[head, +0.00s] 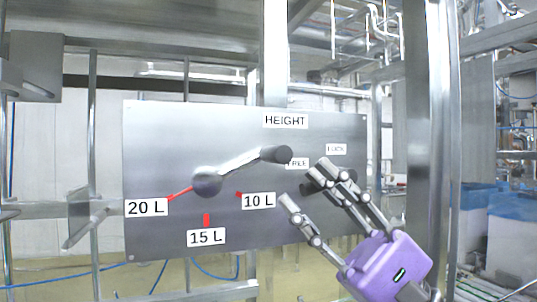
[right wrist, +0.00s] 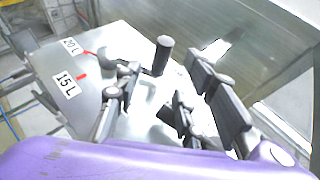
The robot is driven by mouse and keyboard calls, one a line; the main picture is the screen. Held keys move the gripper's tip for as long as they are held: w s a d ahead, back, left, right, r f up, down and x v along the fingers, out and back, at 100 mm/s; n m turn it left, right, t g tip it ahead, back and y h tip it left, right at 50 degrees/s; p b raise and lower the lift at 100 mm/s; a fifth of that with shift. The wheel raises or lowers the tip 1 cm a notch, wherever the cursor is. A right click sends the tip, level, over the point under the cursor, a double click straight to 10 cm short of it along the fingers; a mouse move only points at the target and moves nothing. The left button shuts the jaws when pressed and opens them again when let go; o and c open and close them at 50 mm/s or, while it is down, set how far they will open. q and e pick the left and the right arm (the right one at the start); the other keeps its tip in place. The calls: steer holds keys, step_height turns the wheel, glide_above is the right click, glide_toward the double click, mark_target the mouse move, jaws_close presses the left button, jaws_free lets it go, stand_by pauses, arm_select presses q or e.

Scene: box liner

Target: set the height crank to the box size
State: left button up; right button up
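The height crank (head: 240,163) is a metal arm on a round hub (head: 207,181), with a dark cylindrical handle (head: 277,154) at its upper right end. It is mounted on a grey panel (head: 160,240) under a HEIGHT label. Red marks around the hub are labelled 20 L (head: 147,207), 15 L (head: 206,238) and 10 L (head: 258,201). My right gripper (head: 306,180) has its fingers spread, right of the handle and apart from it. In the right wrist view the handle (right wrist: 163,55) stands beyond the open fingers. A dark knob by the FREE and LOCK labels is partly hidden behind the fingers. My left gripper is out of view.
A metal post (head: 430,130) stands right of the panel, close to my right gripper. Frame rails (head: 90,150) surround the panel on the left. Blue and white containers (head: 510,225) stand at the far right. The space before the panel's left half is clear.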

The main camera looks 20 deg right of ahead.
mark_target(278, 155)
steer(key=r, duration=0.1)
steer(key=a+r+p, duration=0.1)
steer(key=r, duration=0.1)
steer(key=shift+s+a, duration=0.25)
steer(key=shift+a, duration=0.1)
steer(key=p+x, duration=0.1)
steer(key=x, duration=0.2)
steer(key=shift+w+a+r+p, duration=0.1)
steer(key=shift+w+a+p, duration=0.05)
steer(key=shift+w+p, duration=0.25)
steer(key=shift+w+a+r, duration=0.15)
steer(key=shift+a, duration=0.1)
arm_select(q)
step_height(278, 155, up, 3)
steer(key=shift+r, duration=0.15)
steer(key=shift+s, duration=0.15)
arm_select(e)
steer(key=shift+c, duration=0.3)
jaws_close()
